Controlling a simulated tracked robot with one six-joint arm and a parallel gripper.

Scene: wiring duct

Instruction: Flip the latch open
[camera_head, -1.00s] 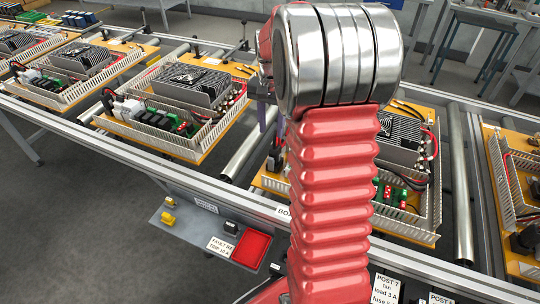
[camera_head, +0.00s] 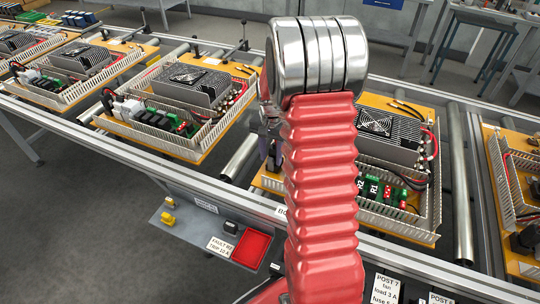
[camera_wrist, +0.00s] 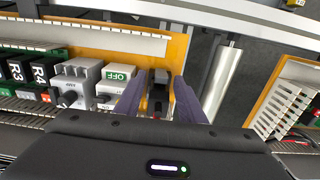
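In the wrist view, the two purple fingers of my gripper (camera_wrist: 158,84) stand apart with a gap between them. A small dark part (camera_wrist: 158,98) shows in that gap, over the right end of the orange board; I cannot tell whether it is the latch or whether a finger touches it. Just left of the fingers is a white block marked OFF (camera_wrist: 117,82). Beside it is a grey block with a round knob (camera_wrist: 75,82). In the head view my arm hides most of this area, and only part of the gripper (camera_head: 268,140) shows.
Black relays marked R3 and R4 (camera_wrist: 38,70) stand farther left. A white slotted duct (camera_wrist: 90,35) runs along the board. A metal roller (camera_wrist: 221,78) and another board's duct (camera_wrist: 285,95) lie to the right. A red tray (camera_head: 251,249) sits on the front shelf.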

